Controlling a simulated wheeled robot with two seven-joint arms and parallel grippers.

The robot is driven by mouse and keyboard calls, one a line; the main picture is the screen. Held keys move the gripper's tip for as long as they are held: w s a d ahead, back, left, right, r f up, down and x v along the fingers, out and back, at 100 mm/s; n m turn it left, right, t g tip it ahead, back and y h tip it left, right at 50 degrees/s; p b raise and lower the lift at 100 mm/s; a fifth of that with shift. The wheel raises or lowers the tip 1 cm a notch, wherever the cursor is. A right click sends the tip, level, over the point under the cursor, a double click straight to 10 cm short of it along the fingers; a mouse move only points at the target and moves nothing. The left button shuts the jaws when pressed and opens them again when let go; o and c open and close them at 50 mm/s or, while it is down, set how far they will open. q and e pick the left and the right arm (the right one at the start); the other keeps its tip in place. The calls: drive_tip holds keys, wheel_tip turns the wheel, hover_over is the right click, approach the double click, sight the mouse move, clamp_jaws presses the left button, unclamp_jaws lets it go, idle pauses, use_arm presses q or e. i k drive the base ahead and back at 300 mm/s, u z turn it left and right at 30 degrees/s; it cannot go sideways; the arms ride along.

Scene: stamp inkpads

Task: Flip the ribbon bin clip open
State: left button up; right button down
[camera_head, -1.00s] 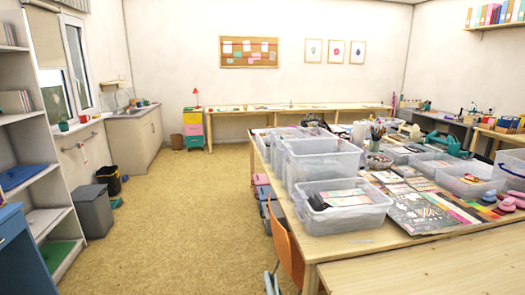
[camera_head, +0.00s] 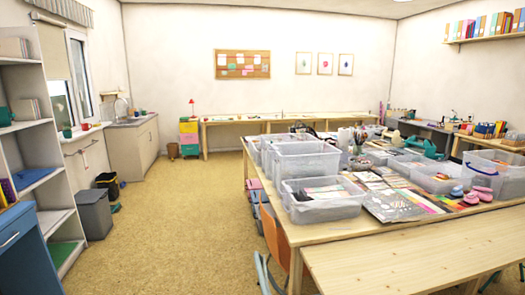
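I cannot tell which container is the ribbon bin, and no clip can be made out at this size. Several clear plastic bins stand on the large wooden table (camera_head: 350,232). An open clear bin (camera_head: 322,211) at the near left corner holds papers and a dark item. A taller clear bin (camera_head: 303,167) stands behind it. A low clear bin (camera_head: 437,184) stands farther right, and another clear bin (camera_head: 499,182) with a raised handle stands at the right edge. Neither of my grippers is in view.
An orange chair (camera_head: 274,238) stands at the table's left side. A lower wooden bench or table (camera_head: 425,247) fills the near right. Open floor (camera_head: 170,235) lies left of the table. A blue cabinet (camera_head: 30,250), shelving and a grey bin (camera_head: 94,214) line the left.

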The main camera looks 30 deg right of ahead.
sight(274, 149)
drive_tip(key=u, duration=0.05)
drive_tip(key=i, duration=3.05)
drive_tip(key=z, duration=1.6)
drive_tip(key=i, duration=0.85)
drive_tip(key=z, duration=0.4)
